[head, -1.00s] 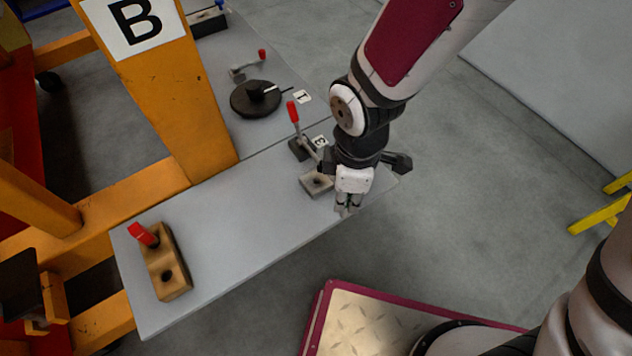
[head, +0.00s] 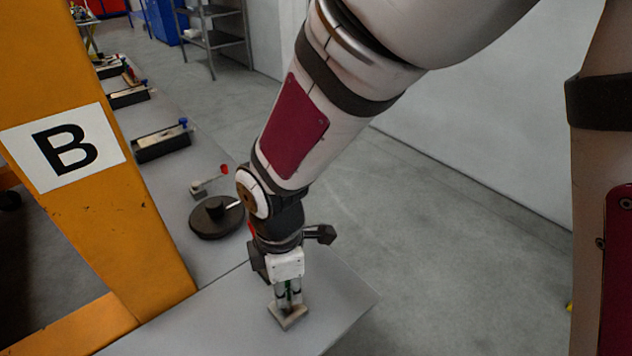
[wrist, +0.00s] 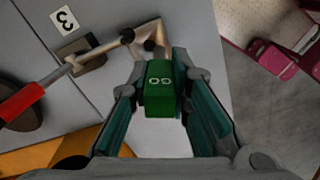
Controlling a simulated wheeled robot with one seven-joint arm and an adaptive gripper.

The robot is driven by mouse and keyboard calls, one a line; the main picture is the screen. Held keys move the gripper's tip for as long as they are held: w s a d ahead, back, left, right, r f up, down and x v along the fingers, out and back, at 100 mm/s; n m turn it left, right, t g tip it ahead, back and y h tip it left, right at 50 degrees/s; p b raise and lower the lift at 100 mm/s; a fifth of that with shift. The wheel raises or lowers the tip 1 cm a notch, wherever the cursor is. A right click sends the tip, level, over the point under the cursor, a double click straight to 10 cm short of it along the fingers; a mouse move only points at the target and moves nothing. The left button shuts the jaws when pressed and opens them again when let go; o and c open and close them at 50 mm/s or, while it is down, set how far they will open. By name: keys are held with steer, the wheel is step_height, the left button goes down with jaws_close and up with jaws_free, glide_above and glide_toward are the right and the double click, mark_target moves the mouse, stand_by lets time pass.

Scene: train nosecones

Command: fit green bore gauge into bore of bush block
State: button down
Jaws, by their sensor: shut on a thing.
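The green bore gauge (wrist: 160,88), a green block with pale markings on its top, is between the fingers of my gripper (wrist: 160,105) in the wrist view. My gripper (head: 288,297) is shut on it and points down in the head view. The small grey-tan bush block (head: 289,318) is directly under the fingertips on the grey table. Its bore is hidden by the gripper and gauge, so I cannot tell whether the gauge's lower end is in it. In the wrist view, part of the block (wrist: 148,34) shows beyond the gauge.
A toggle clamp with a red handle (wrist: 20,103) stands beside the block in the wrist view. A dark round disc (head: 216,217) and black trays (head: 162,142) lie farther along the table. An orange post marked B (head: 75,150) rises at left. The table's right front (head: 345,292) is clear.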

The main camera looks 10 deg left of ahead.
steer(key=shift+w+a, duration=0.3)
steer(key=shift+w, duration=0.1)
steer(key=f, duration=0.1)
steer(key=f+b, duration=0.2)
steer(key=shift+w+a+f, duration=0.1)
steer(key=shift+w, duration=0.2)
steer(key=shift+f, duration=0.3)
steer(key=shift+s, duration=0.15)
steer(key=c, duration=1.5)
jaws_free()
steer(key=shift+r, duration=0.15)
